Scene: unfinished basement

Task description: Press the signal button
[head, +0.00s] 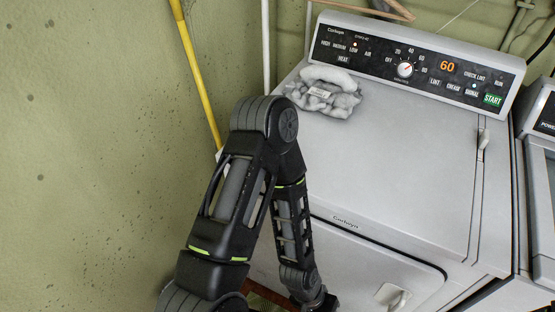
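The signal button (474,87) is a small pale dot above the word SIGNAL on the dryer's black control panel (375,66). It sits left of the green START button (493,99) and right of the orange display reading 60. Nothing covers it. The panel stands at the back of a white dryer (400,150). My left arm is bent in front of the dryer's left side, with its lower end at the bottom edge of the head view, well away from the panel. No gripper fingers show. My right arm and gripper are not in view.
A grey-white bundle (325,92) lies on the dryer's top at the back left. A yellow pole (197,75) leans against the green wall at left. A second appliance (543,160) stands close at right. The rest of the dryer's top is clear.

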